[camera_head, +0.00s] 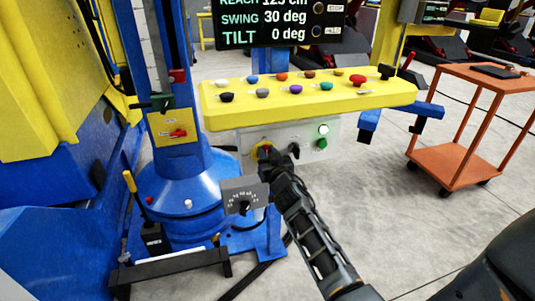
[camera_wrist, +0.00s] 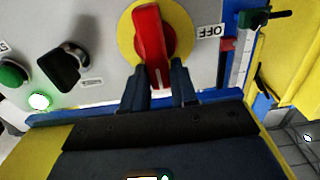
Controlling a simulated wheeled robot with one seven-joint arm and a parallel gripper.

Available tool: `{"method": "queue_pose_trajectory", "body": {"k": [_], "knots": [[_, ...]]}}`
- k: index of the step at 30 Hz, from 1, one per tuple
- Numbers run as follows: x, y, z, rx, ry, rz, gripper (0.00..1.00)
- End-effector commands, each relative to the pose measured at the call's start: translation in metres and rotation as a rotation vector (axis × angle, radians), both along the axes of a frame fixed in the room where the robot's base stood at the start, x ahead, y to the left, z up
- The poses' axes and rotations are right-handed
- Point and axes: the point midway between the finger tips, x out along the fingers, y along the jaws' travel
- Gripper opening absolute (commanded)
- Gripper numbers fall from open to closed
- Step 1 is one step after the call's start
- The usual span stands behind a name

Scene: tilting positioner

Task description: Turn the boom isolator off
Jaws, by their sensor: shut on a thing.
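A red rotary handle (camera_wrist: 150,45) on a yellow round plate (camera_wrist: 183,32) sits on the grey panel, with an OFF label (camera_wrist: 209,31) to its right in the wrist view. The handle lies nearly upright in that view, not pointing at the OFF label. My gripper (camera_wrist: 158,92) has one finger on each side of the handle's near end and is shut on it. In the head view the yellow plate (camera_head: 263,149) is partly hidden behind my gripper (camera_head: 266,160). I cannot read a name on this switch.
A black knob (camera_head: 294,150), a lit lamp (camera_head: 323,129) and a green button (camera_head: 321,143) share the panel. The yellow button console (camera_head: 310,100) overhangs it. A dial plate (camera_head: 244,195) is below left. An orange cart (camera_head: 450,168) stands right.

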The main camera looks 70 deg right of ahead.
Motion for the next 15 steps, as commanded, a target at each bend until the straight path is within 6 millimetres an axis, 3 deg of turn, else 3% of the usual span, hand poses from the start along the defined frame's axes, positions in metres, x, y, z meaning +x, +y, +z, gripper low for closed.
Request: {"method": "queue_pose_trajectory", "body": {"k": [15], "knots": [[0.0037, 0.0034, -0.0015, -0.099, 0.116, 0.001, 0.00]]}}
